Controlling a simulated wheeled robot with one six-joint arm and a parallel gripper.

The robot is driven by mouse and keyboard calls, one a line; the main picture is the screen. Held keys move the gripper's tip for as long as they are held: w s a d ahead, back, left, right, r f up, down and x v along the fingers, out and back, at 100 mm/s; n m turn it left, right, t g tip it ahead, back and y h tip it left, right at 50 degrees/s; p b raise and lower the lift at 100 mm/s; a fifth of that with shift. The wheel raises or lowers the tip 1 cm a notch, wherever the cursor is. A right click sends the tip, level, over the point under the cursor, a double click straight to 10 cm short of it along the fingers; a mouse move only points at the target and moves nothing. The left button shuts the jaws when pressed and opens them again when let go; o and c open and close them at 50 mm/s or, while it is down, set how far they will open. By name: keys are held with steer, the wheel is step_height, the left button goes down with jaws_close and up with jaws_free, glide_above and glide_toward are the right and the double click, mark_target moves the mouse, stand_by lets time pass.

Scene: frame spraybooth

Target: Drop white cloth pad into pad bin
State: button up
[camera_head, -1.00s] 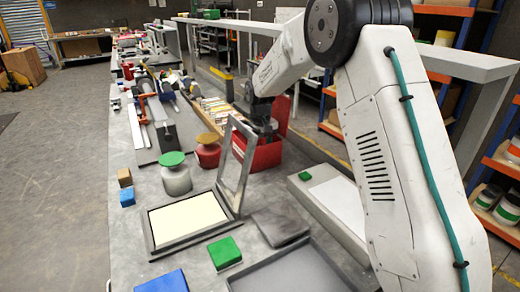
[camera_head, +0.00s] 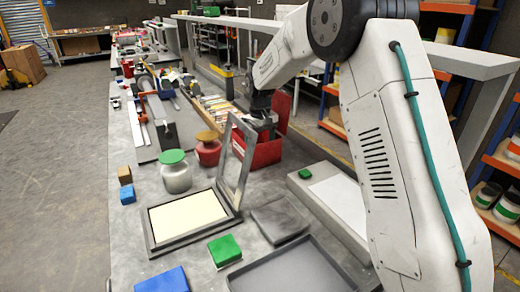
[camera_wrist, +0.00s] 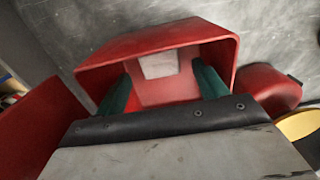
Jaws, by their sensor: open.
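The pad bin is a red box (camera_head: 266,154) with its lid (camera_head: 284,112) standing open, on the bench beyond the tilted frame. In the wrist view I look down into the red bin (camera_wrist: 100,72). A white pad (camera_wrist: 158,65) lies inside it, apart from my fingers. My gripper (camera_wrist: 164,82) has two green fingers spread apart with nothing between them, above the bin's opening. In the head view my gripper (camera_head: 263,112) is over the bin, its fingertips hard to make out.
A red jar (camera_head: 208,151) with a yellow lid stands close beside the bin. A grey jar (camera_head: 176,175) with a green lid, an upright frame (camera_head: 232,160) and a green block (camera_head: 224,249) are nearer. A raised rail runs behind the bench.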

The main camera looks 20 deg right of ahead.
step_height(320, 180, up, 11)
steer(key=shift+f, duration=0.15)
stand_by(0.4)
steer(key=s+d+r+m, duration=0.1)
steer(key=s, duration=2.2)
steer(key=s+d+r+m+t, duration=0.1)
steer(key=s+r, duration=0.1)
steer(key=s, duration=2.1)
steer(key=shift+s+r, duration=0.15)
steer(key=shift+r, duration=0.15)
